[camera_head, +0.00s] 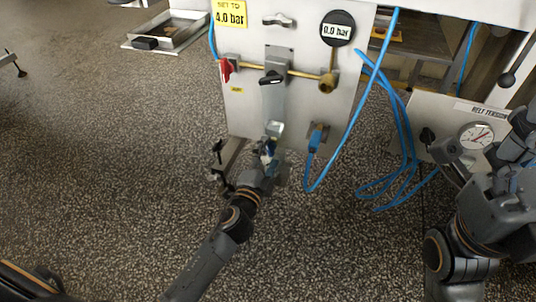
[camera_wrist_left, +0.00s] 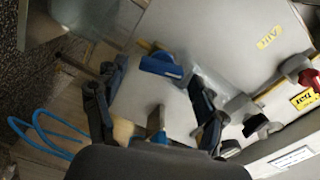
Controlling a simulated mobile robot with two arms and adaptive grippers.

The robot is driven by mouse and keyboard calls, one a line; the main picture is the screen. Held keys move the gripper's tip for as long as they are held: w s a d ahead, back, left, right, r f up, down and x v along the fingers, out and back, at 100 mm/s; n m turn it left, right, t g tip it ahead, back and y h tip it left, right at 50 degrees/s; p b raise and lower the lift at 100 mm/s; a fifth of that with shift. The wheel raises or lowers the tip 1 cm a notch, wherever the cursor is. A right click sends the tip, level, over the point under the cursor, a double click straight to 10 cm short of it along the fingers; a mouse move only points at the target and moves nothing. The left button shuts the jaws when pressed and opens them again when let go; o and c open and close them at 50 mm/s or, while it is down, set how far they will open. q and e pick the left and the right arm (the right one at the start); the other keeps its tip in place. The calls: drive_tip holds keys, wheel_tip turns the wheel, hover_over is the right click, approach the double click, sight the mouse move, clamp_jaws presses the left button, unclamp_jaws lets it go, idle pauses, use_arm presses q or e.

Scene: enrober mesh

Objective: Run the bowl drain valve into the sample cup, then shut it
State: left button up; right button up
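A blue handle (camera_wrist_left: 160,65) sits low on the steel panel (camera_head: 300,100). I cannot tell for sure that it belongs to the bowl drain valve. My left gripper (camera_head: 268,150) is at the panel's lower edge, just under a grey block. In the left wrist view its two fingers (camera_wrist_left: 152,108) are wide apart, with the blue handle ahead of the gap. The fingers do not appear to close on anything. My right gripper (camera_head: 470,142) is at the right, near the belt tension gauge; its fingers are hard to make out. I cannot make out a sample cup.
The panel carries a red handle (camera_head: 226,70), a black lever (camera_head: 271,78) and a round gauge (camera_head: 337,28) reading 0.0 bar. Blue hoses (camera_head: 405,150) loop down to the right. A tray (camera_head: 170,34) lies back left.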

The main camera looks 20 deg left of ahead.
use_arm(q)
drive_tip(key=shift+s, duration=0.1)
drive_tip(key=s, duration=1.2)
drive_tip(key=shift+a, duration=0.2)
drive_tip(key=shift+w, duration=0.1)
